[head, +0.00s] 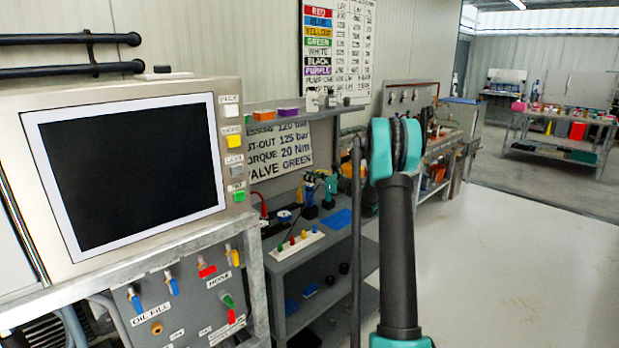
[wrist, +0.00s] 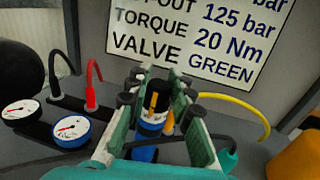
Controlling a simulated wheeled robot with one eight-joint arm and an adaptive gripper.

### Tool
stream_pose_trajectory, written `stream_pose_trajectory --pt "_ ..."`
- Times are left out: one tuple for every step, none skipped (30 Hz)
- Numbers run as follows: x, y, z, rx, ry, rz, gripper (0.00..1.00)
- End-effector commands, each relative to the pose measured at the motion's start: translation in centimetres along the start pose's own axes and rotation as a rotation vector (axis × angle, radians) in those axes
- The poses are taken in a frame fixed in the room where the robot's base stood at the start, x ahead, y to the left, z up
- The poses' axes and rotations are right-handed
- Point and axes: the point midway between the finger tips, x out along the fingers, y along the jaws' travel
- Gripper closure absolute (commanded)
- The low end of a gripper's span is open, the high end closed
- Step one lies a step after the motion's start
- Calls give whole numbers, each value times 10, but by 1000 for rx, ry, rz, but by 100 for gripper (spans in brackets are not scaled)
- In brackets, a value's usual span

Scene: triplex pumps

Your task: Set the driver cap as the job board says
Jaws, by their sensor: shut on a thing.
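The job board (head: 285,148) stands behind the bench in the head view. Its visible lines read 120 bar, cut-out 125 bar, torque 20 Nm and valve green. The board also fills the top of the wrist view (wrist: 195,42). The torque driver (wrist: 152,122) stands upright between my gripper's green fingers, with a dark and yellow upper part, a pale scale band and a blue lower part. My gripper (wrist: 158,92) is shut on the driver around its upper part. The fingers partly hide the cap, and the scale setting is too small to read.
Two gauges (wrist: 70,130) with black and red hoses stand left of the driver. A yellow hose (wrist: 240,103) curves on the right, beside an orange object (wrist: 296,155). A screen cabinet (head: 232,140) stands left of the bench. The floor (head: 500,270) at right is clear.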

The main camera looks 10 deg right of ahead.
Motion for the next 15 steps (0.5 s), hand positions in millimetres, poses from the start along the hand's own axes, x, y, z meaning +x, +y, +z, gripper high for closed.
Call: stream_pose_trajectory --pt "0 -2 0 0 0 39 100" --pt "0 -2 0 0 0 65 100" --pt "0 -3 0 0 0 99 100" --pt "0 -2 0 0 0 124 100" --pt "0 -2 0 0 0 149 100" --pt "0 -2 0 0 0 182 100" --pt "0 -2 0 0 0 205 100" --pt "0 -2 0 0 0 228 100" --pt "1 -2 0 0 0 256 100" --pt "0 -1 0 0 0 277 100" --pt "0 -1 0 0 0 295 100" --pt "0 -2 0 0 0 317 100" --pt "0 -1 0 0 0 334 100" --pt "0 -1 0 0 0 348 100" --pt "0 -1 0 0 0 366 100"
